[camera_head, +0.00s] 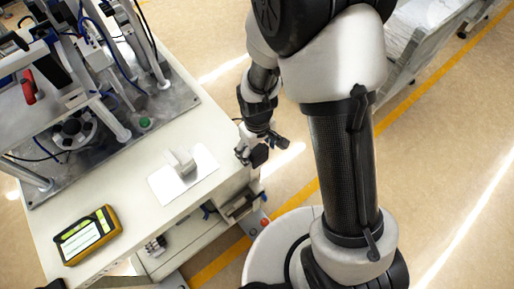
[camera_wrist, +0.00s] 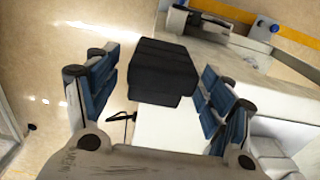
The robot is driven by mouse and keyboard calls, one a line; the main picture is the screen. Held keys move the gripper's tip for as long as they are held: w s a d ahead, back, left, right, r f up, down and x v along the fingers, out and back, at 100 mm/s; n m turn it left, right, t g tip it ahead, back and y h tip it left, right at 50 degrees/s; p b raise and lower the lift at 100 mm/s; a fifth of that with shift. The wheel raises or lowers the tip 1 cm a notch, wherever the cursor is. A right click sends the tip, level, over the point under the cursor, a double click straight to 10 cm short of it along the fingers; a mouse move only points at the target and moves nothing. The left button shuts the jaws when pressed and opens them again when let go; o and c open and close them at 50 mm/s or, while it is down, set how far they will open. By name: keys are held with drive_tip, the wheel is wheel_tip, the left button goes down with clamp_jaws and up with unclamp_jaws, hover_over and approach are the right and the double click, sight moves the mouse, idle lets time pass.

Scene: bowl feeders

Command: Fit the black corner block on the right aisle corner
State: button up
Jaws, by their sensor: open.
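The black corner block (camera_wrist: 163,72) shows large in the wrist view, between the blue-padded fingers of my gripper (camera_wrist: 162,85). The fingers are open, with a gap at the block's left and its right side close to the right finger; I cannot tell if that side touches. The block is at the corner of the white-topped bench (camera_wrist: 165,128). In the head view my gripper (camera_head: 262,148) is at the bench's right corner, with the dark block (camera_head: 260,155) small among its fingers. The block's underside is hidden, so I cannot tell how it sits on the corner.
On the bench (camera_head: 130,215) lie a white sheet with a small grey piece (camera_head: 181,162) and a yellow handheld device (camera_head: 87,235). A machine on a metal plate (camera_head: 165,108) fills the back left. Open floor (camera_head: 440,150) lies to the right.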

wheel_tip(320, 180, up, 12)
idle(0.6)
idle(0.4)
drive_tip(key=s+d+r+m+t, duration=0.2)
drive_tip(key=s+d+r, duration=0.3)
drive_tip(key=r, duration=0.3)
drive_tip(key=s+d+r+m+t, duration=0.2)
drive_tip(key=s+d+r+m, duration=0.2)
drive_tip(key=s+d+r, duration=0.2)
wheel_tip(320, 180, up, 3)
drive_tip(key=shift+s+r+m+t, duration=0.1)
drive_tip(key=shift+s+m+t, duration=0.25)
drive_tip(key=shift+s, duration=0.9)
